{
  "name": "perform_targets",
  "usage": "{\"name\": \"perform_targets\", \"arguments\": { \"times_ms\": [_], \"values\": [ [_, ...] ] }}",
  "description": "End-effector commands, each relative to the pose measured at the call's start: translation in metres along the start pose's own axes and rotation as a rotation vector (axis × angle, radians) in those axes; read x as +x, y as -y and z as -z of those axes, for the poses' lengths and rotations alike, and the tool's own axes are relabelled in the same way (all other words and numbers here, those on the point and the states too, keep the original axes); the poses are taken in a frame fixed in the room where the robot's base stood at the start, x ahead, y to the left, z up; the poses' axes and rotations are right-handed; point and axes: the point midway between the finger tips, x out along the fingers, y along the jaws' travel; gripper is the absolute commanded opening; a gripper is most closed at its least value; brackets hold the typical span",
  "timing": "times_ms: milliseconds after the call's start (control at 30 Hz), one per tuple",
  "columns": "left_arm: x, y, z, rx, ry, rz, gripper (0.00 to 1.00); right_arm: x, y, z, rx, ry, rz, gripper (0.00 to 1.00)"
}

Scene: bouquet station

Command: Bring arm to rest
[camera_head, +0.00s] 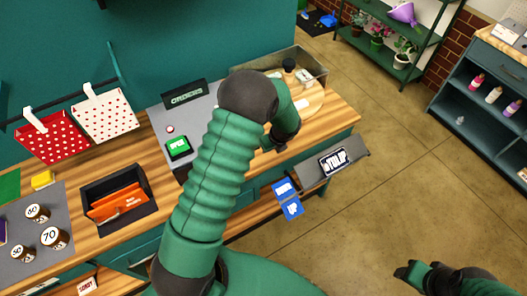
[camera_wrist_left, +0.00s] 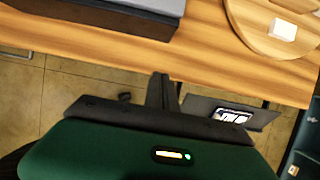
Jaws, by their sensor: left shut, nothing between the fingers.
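My left arm, green and ribbed, crosses the middle of the head view over the wooden counter (camera_head: 345,112), with its wrist bent down near the counter's front edge. In the left wrist view my left gripper (camera_wrist_left: 163,78) is shut and empty, its dark fingers together and pointing at the counter's edge. My right gripper (camera_head: 405,271) is at the lower right over the open floor, apart from any object. Its small dark fingers do not show clearly whether they are apart.
A grey ledge with a TULIP sign (camera_head: 333,161) and blue cards (camera_head: 287,198) hang off the counter front. A round wooden board (camera_wrist_left: 268,45) lies on the counter. A black tray (camera_head: 117,196) and several jars stand left. A plant shelf and a blue cabinet stand right; floor between is clear.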

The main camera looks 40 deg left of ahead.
Motion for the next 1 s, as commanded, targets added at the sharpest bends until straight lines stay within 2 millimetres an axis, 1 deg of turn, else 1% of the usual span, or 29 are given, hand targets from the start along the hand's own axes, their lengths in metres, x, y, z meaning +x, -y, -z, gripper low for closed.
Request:
{"name": "perform_targets", "arguments": {
  "times_ms": [33, 133, 300, 367, 433, 467, 500, 567, 600, 667, 700, 733, 800, 867, 933, 1000],
  "values": [
    [-0.007, 0.001, 0.000, -0.002, 0.000, 0.002, 0.00, 0.004, 0.000, -0.001, 0.000, 0.000, 0.000, 0.50],
    [-0.018, 0.000, 0.000, -0.001, -0.002, 0.000, 0.00, 0.005, 0.000, -0.001, 0.000, 0.000, 0.000, 0.50],
    [-0.022, -0.002, 0.000, -0.004, -0.004, 0.000, 0.00, 0.005, 0.000, -0.001, 0.000, -0.001, 0.000, 0.50],
    [-0.022, -0.004, 0.006, -0.045, -0.012, 0.003, 0.00, 0.011, 0.000, -0.002, 0.000, -0.001, 0.000, 0.50],
    [-0.025, -0.009, 0.024, -0.196, -0.038, 0.014, 0.00, 0.027, 0.000, -0.006, -0.001, -0.001, 0.000, 0.50],
    [-0.028, -0.013, 0.036, -0.300, -0.058, 0.019, 0.00, 0.037, 0.000, -0.008, -0.001, -0.001, 0.000, 0.50],
    [-0.032, -0.020, 0.055, -0.469, -0.091, 0.024, 0.00, 0.052, 0.000, -0.012, -0.001, -0.001, 0.000, 0.50],
    [-0.039, -0.035, 0.088, -0.764, -0.152, 0.020, 0.00, 0.075, 0.000, -0.018, -0.001, 0.000, 0.000, 0.50],
    [-0.044, -0.046, 0.110, -0.971, -0.195, 0.012, 0.00, 0.089, 0.000, -0.021, -0.001, 0.000, 0.000, 0.50],
    [-0.050, -0.062, 0.140, -1.269, -0.257, -0.014, 0.00, 0.107, 0.000, -0.025, 0.000, 0.001, 0.000, 0.50],
    [-0.053, -0.073, 0.157, -1.447, -0.295, -0.037, 0.00, 0.117, 0.000, -0.028, 0.000, 0.000, 0.000, 0.50],
    [-0.055, -0.080, 0.168, -1.567, -0.321, -0.056, 0.00, 0.123, 0.000, -0.029, 0.000, 0.000, 0.000, 0.50],
    [-0.058, -0.093, 0.186, -1.788, -0.368, -0.097, 0.00, 0.132, 0.000, -0.031, 0.000, 0.000, 0.000, 0.50],
    [-0.060, -0.100, 0.195, -1.907, -0.392, -0.127, 0.00, 0.134, 0.000, -0.032, 0.000, 0.000, 0.000, 0.50],
    [-0.063, -0.104, 0.199, -1.973, -0.405, -0.144, 0.00, 0.134, 0.000, -0.031, 0.000, 0.000, 0.000, 0.50],
    [-0.063, -0.104, 0.199, -1.973, -0.405, -0.144, 0.00, 0.134, 0.000, -0.031, 0.000, 0.000, 0.000, 0.50]
  ]
}}
